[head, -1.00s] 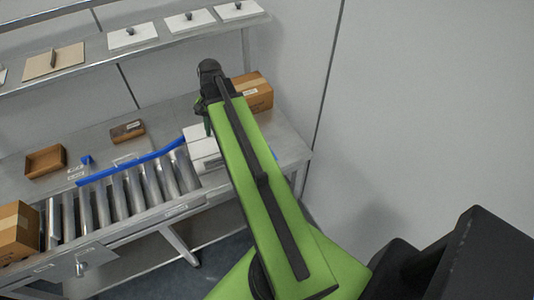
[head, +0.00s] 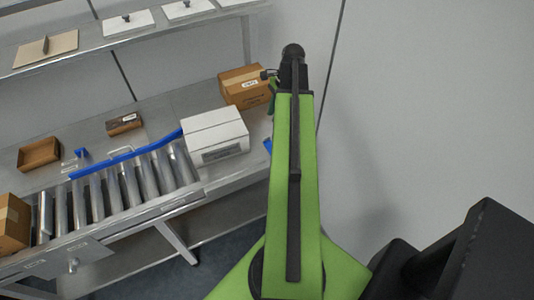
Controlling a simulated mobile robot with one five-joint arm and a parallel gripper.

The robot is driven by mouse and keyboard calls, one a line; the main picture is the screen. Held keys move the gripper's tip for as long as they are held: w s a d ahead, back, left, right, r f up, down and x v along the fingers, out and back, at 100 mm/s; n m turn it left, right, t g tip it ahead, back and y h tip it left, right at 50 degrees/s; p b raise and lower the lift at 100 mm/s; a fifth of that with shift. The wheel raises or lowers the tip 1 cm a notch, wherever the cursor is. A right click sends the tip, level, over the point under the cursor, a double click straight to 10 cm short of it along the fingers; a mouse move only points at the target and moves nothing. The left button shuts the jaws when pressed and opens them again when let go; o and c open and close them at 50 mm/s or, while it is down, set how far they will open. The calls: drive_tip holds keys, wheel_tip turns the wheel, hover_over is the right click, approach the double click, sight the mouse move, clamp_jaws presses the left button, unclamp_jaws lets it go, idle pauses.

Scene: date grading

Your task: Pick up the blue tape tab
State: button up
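A small blue piece (head: 81,153) that looks like the tape tab stands on the steel bench, left of the conveyor's far end and beside small white labels. Another small blue patch (head: 267,146) shows at the bench's right edge, partly behind my arm; I cannot tell what it is. My gripper (head: 271,77) is at the far end of my green arm, in front of the wall and right of the cardboard box. It is well away from the small blue piece. Its fingers are small and mostly hidden, so their opening is unclear.
A blue rail (head: 125,156) runs along the roller conveyor (head: 120,190). A white box (head: 215,135), a cardboard box (head: 245,88), a brown tray (head: 39,154) and a small brown box (head: 124,124) stand on the bench. A shelf (head: 130,48) hangs above. Another carton (head: 12,222) is at left.

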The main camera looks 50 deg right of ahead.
sight(265, 141)
drive_tip(key=b+x, duration=0.9)
drive_tip(key=x, duration=0.2)
drive_tip(key=shift+a+f+b, duration=0.1)
drive_tip(key=shift+f+b, duration=0.2)
drive_tip(key=shift+b, duration=0.05)
drive_tip(key=shift+r, duration=0.15)
clamp_jaws()
